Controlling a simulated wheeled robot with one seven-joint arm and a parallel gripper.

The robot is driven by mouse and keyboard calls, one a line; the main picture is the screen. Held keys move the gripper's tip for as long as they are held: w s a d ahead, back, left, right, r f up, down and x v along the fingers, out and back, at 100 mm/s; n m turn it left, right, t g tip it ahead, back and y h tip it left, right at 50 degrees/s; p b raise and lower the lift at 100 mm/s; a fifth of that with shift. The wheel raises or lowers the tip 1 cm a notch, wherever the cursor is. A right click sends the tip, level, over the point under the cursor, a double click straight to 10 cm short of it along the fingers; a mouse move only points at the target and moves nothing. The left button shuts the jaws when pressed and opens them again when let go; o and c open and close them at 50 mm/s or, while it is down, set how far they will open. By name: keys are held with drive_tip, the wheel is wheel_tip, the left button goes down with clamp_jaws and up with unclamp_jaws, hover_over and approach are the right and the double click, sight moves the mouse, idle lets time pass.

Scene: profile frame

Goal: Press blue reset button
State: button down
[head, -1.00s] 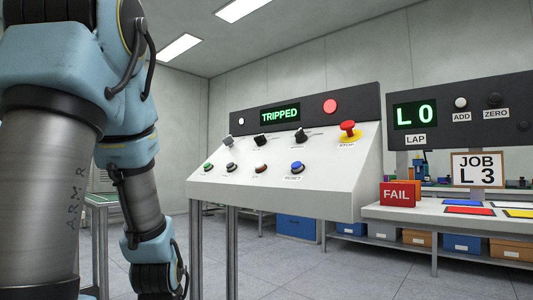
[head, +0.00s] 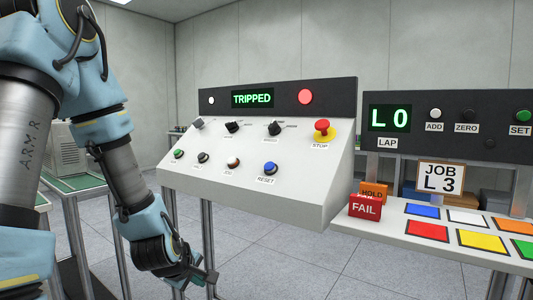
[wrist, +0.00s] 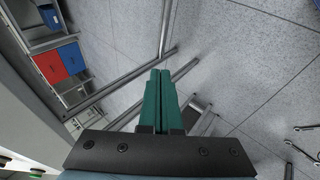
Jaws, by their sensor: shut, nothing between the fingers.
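The blue reset button (head: 270,168) is on the sloped white face of the control panel (head: 240,190), above a label reading RESET. The panel's display (head: 252,98) reads TRIPPED. My gripper (head: 208,280) is low in front of and below the panel, well apart from the button. In the wrist view its green fingers (wrist: 158,100) are together with nothing between them, over the floor and metal legs. The reset button is not seen in the wrist view.
Beside the blue button are brown (head: 233,163), black (head: 203,157) and green (head: 179,153) buttons. A red STOP mushroom (head: 322,126) sits upper right, with a red lamp (head: 305,97) above. A bench with coloured pads (head: 427,231) and a FAIL block (head: 365,206) stands right.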

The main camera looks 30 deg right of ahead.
drive_tip(key=d+r+n+t+h+p, duration=0.1)
drive_tip(key=d+r+n+h+p, duration=0.1)
drive_tip(key=d+r+n+p, duration=0.45)
drive_tip(key=d+r+n+t+h+p, duration=0.15)
drive_tip(key=d+r+p, duration=0.25)
drive_tip(key=r+p, duration=0.55)
drive_tip(key=n+t+h+p, duration=0.1)
drive_tip(key=n+t+p, duration=0.3)
drive_tip(key=n+p, duration=0.55)
approach(269, 166)
drive_tip(key=w+a+r, duration=0.2)
drive_tip(key=w+r, duration=0.1)
drive_tip(key=r, duration=0.5)
drive_tip(key=shift+w+f, duration=0.15)
drive_tip(key=shift+m, duration=0.25)
drive_tip(key=shift+w+d+f+b, duration=0.45)
drive_tip(key=shift+d+f+b, duration=0.45)
drive_tip(key=shift+f, duration=0.25)
drive_tip(key=shift+w+d+f+b, duration=0.5)
drive_tip(key=shift+d+f+b, duration=0.3)
drive_tip(key=shift+f+b, duration=0.25)
drive_tip(key=shift+w+d+f+b, duration=0.45)
drive_tip(key=shift+d+f+b, duration=0.35)
drive_tip(key=shift+f, duration=0.4)
drive_tip(key=shift+f, duration=0.1)
drive_tip(key=shift+w+d+f+b, duration=0.15)
drive_tip(key=shift+d+f+b, duration=0.05)
drive_tip(key=shift+b, duration=0.1)
